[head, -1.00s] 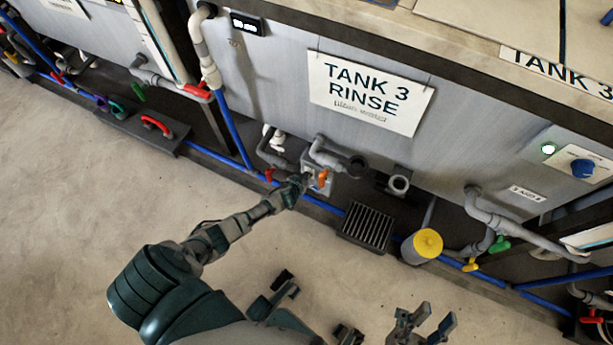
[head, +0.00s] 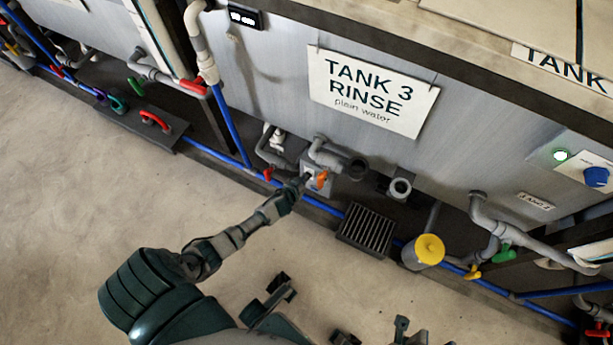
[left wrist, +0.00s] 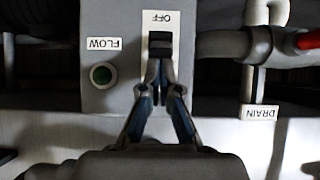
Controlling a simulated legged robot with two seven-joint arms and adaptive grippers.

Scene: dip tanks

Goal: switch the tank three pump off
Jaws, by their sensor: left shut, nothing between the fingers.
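My left gripper (head: 301,181) is at the box. In the left wrist view its shut, empty fingertips (left wrist: 161,70) overlap the lower part of the switch; contact is unclear. Part of what seems my right gripper (head: 401,328) shows at the bottom edge.
A red valve handle (head: 268,173) and grey pipes crowd the box. A floor grate (head: 366,230) and a yellow-topped canister (head: 429,249) stand to the right. A DRAIN label (left wrist: 258,113) hangs beside the box. Open floor (head: 90,200) lies left.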

